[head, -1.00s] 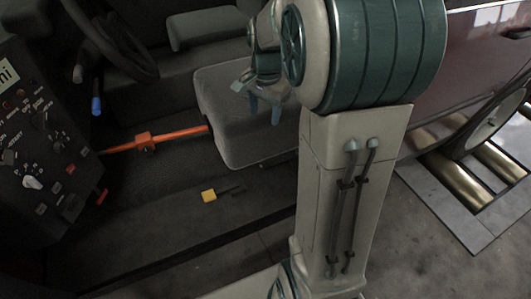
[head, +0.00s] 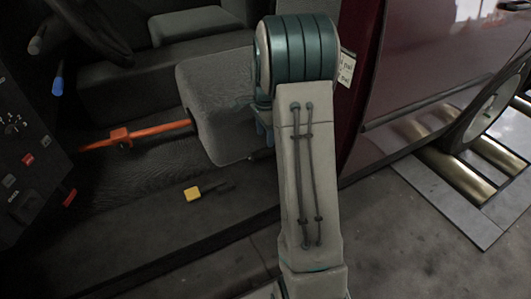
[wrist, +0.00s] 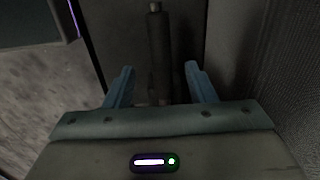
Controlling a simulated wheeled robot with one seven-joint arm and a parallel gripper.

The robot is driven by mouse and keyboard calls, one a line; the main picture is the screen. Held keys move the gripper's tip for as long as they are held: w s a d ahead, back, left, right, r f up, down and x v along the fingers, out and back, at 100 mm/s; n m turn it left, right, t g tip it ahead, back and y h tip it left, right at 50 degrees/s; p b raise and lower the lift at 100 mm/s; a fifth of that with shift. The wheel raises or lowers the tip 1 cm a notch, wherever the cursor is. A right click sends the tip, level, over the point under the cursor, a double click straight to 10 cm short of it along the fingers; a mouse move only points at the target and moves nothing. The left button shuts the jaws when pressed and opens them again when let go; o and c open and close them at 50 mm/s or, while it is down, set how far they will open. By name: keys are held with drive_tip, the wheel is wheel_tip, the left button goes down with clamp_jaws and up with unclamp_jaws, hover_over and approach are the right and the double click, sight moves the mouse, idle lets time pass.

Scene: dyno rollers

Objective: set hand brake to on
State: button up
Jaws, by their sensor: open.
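The hand brake lever (wrist: 157,45) shows in the wrist view as a dark, round-ended stick running up the middle of the picture. My gripper (wrist: 158,68) is open, with one blue finger to each side of the lever in the picture. I cannot tell how deep the lever lies between the fingers, and no contact shows. The lower part of the lever is hard to see in the dark. In the head view my gripper (head: 263,128) is beside the right edge of the seat, partly hidden by my arm. A dark stick end (head: 260,154) shows just below it, possibly the lever.
The grey seat (head: 222,110) is left of my arm. An orange bar (head: 150,133) runs to the seat from the left. A yellow block (head: 193,194) lies on the sill. A control panel (head: 22,150) stands at the left. The dark red car door (head: 415,80) is at the right.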

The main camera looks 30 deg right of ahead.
sight(265, 149)
wheel_tip(265, 149, down, 7)
drive_tip(key=shift+r+b, duration=0.1)
drive_tip(key=shift+b, duration=0.95)
